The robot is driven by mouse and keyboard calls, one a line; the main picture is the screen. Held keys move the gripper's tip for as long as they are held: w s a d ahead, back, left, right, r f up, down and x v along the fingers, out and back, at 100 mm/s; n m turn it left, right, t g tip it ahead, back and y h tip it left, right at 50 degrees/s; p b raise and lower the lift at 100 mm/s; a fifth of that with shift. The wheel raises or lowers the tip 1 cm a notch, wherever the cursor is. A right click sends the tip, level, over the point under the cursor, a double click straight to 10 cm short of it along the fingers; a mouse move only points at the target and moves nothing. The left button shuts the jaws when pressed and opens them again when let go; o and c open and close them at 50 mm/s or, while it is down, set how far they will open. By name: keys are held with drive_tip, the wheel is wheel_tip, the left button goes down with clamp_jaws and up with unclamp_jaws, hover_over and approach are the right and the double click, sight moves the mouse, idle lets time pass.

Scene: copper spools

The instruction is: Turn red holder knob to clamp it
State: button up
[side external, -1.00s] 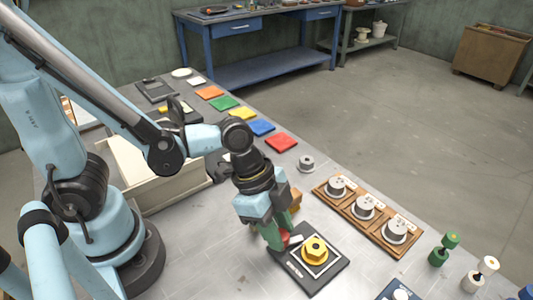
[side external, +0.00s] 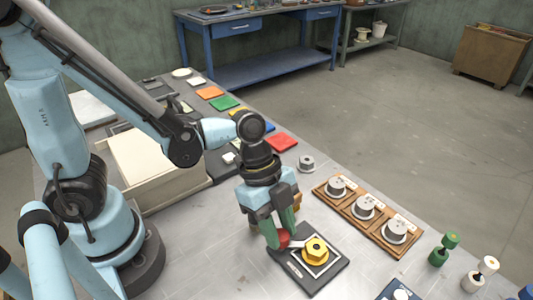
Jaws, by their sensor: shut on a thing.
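The red knob (side external: 284,239) of the holder sits at the back left of a dark square base plate (side external: 322,279). A yellow nut-like piece (side external: 316,249) stands on the white-framed square of that plate. My gripper (side external: 283,236) points down over the knob with its green fingers on either side of it, shut on it. The fingers hide part of the knob. The knob's exact angle is hard to tell at this size.
A wooden rack (side external: 366,213) with several grey-white weights stands right of the plate. Green (side external: 444,248) and white (side external: 480,273) spools stand at the right. Coloured tiles (side external: 281,143) lie behind. A cream box (side external: 155,165) is at the left. Bare table lies front left.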

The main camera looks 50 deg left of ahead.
drive_tip(key=o, duration=1)
drive_tip(key=shift+o, duration=0.2)
drive_tip(key=shift+r, duration=0.1)
drive_tip(key=v, duration=1.2)
